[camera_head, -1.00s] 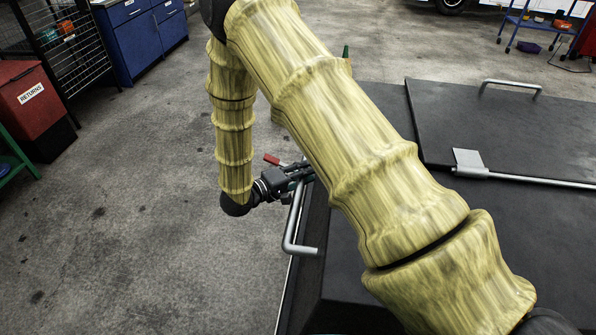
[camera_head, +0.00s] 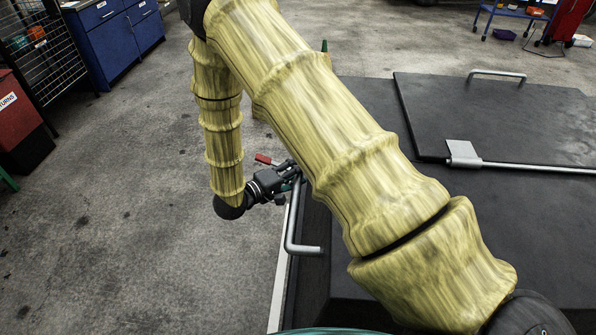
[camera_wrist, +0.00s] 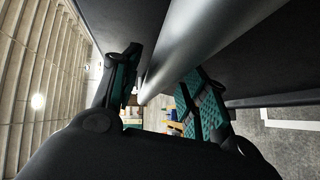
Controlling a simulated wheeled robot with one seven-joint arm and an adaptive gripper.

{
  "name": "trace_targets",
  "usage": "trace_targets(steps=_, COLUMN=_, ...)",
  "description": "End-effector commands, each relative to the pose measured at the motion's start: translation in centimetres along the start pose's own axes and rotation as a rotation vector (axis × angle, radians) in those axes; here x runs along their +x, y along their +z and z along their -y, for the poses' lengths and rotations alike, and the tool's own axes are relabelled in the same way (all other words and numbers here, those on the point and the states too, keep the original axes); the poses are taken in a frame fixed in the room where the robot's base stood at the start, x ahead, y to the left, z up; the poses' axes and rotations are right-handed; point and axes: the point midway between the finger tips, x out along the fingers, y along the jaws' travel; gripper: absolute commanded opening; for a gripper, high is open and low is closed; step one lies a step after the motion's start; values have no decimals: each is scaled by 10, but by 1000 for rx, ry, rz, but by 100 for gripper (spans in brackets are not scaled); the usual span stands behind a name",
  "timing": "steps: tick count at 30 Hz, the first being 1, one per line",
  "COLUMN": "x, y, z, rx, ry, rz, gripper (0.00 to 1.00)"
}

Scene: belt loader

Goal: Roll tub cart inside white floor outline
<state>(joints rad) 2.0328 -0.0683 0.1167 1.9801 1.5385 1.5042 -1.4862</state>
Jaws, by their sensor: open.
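The tub cart (camera_head: 350,240) is black, with a raised lid panel (camera_head: 430,120) on top, and fills the right of the head view. A bent grey handle (camera_head: 290,225) stands at its left edge. My gripper (camera_head: 294,180) is at the upper end of this handle, partly hidden by my arm. In the wrist view my gripper (camera_wrist: 160,95) is open, with a grey bar (camera_wrist: 195,45) running between its teal-padded fingers. I cannot tell whether the pads touch it. A white floor line (camera_wrist: 290,124) shows at the right of the wrist view.
Blue cabinets (camera_head: 115,40) and a red returns bin (camera_head: 15,115) stand at the left. A blue trolley (camera_head: 515,15) and a red stand (camera_head: 566,20) are at the far right. Grey floor (camera_head: 130,220) left of the cart is clear.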

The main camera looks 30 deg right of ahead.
Motion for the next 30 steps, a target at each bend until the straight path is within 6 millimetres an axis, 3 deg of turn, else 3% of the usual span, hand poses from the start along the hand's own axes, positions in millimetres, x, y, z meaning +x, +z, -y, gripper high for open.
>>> trace_targets(steps=18, x=-101, y=-2, z=0, rx=0, ry=3, rz=-5, gripper=44)
trace_targets(steps=24, x=-116, y=-2, z=-1, rx=0, ry=4, rz=-5, gripper=44)
trace_targets(steps=30, x=-118, y=-2, z=-1, rx=0, ry=4, rz=-5, gripper=44)
